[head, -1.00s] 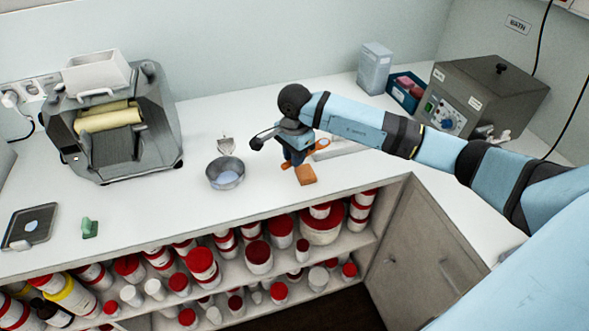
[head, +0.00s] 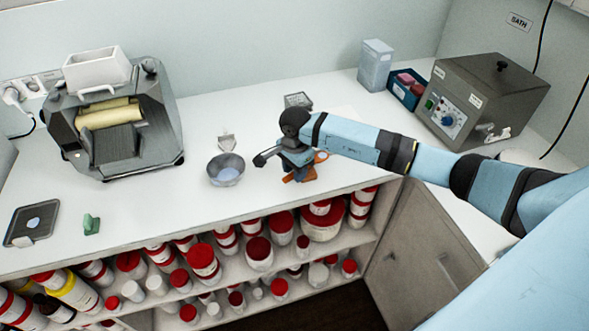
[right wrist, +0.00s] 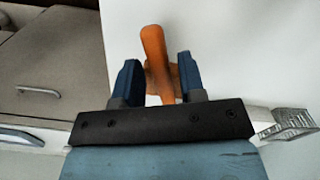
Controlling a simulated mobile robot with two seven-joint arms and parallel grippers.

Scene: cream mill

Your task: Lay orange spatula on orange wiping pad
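The orange spatula (right wrist: 154,48) runs lengthwise between the two blue fingers of my right gripper (right wrist: 159,68) in the right wrist view. White gaps show beside it, so the fingers look open around it. Part of the orange wiping pad (right wrist: 176,74) shows under the spatula, between the fingers. In the head view, my right gripper (head: 297,172) is low over the pad (head: 289,179), hiding most of it. An orange end of the spatula (head: 321,156) sticks out to the right. Whether the spatula rests fully on the pad is hidden. My left gripper is not in view.
A metal bowl (head: 226,170) stands left of my gripper, near a small white scoop (head: 226,142). A grey item (head: 298,100) lies behind my wrist. A roller mill (head: 117,118) and a bath unit (head: 487,100) stand farther off. The counter's front edge is close, above jar shelves.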

